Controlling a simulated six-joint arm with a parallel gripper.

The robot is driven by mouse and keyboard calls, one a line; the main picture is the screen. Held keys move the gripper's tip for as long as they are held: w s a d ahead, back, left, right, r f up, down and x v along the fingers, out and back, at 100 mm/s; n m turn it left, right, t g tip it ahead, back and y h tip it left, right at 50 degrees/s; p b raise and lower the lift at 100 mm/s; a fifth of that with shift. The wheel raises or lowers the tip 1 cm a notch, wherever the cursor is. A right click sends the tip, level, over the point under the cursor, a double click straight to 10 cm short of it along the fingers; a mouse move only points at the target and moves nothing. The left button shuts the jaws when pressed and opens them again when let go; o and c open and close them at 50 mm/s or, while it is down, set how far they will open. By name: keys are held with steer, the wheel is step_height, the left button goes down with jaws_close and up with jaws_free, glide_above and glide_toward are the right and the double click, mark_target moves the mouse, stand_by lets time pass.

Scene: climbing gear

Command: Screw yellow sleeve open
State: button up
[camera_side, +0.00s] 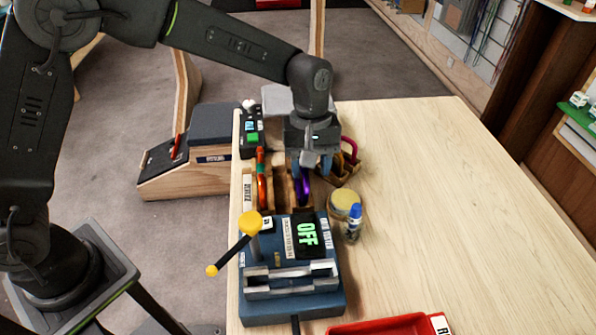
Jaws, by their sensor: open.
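My gripper (313,168) points down at the back of the table, over a wooden rack that holds carabiners. It is open, with its fingers close above a purple carabiner (302,190). I cannot tell whether they touch it. An orange-red carabiner (262,190) with a green part stands upright to the left. A magenta carabiner (350,150) shows to the right behind the gripper. I cannot make out a yellow sleeve on any carabiner; the fingers hide part of the purple one.
A red tray (385,325) lies at the front. The table's right side is clear.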

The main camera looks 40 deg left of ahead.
steer(key=shift+r, duration=0.15)
steer(key=shift+r, duration=1.25)
steer(key=shift+s+a, duration=0.45)
steer(key=shift+f, duration=0.15)
steer(key=shift+a+f, duration=0.1)
steer(key=shift+f, duration=1.2)
steer(key=shift+w+d, duration=0.55)
